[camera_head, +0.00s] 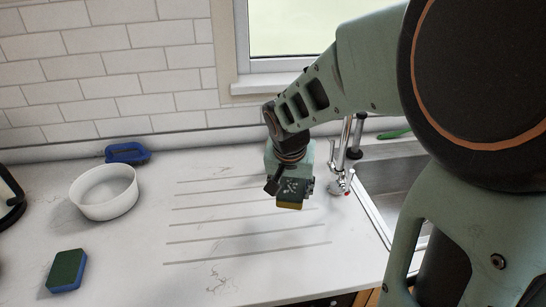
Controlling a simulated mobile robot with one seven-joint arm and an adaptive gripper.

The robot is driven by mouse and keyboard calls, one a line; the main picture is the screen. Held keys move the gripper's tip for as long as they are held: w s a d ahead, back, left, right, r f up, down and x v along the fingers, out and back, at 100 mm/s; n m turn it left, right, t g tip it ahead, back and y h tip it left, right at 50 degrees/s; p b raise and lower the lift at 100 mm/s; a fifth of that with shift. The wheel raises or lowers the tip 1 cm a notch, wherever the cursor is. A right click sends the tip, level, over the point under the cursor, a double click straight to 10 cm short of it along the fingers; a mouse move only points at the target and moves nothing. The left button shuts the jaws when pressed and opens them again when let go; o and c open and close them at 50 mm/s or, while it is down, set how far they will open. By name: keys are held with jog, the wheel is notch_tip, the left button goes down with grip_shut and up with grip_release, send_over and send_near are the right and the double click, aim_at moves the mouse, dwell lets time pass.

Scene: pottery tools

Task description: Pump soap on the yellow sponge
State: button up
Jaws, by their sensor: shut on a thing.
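My gripper (290,186) points down above the ribbed drainboard area of the counter, left of the sink. It is shut on a sponge (289,205) with a yellow lower layer and a dark upper side, and holds it above the counter. The fingers hide part of the sponge. A black upright cylinder (356,138) stands behind the chrome tap; I cannot tell whether it is a soap pump.
A blue sponge with a green top (66,271) lies at front left. A white round bowl (104,191) and a blue brush-like object (127,152) are at the left. The chrome tap (343,170) is just right of my gripper, beside the sink (388,178). The grooved counter (235,262) is clear.

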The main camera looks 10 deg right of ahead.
aim_at(290, 218)
jog(key=shift+f+b, duration=4.3)
jog(key=shift+f, duration=0.2)
jog(key=o, duration=0.5)
jog(key=shift+c, duration=0.2)
jog(key=shift+r, duration=0.25)
jog(key=c, duration=0.5)
jog(key=shift+o, duration=0.2)
jog(key=shift+r+p, duration=2.45)
jog(key=shift+r, duration=1.05)
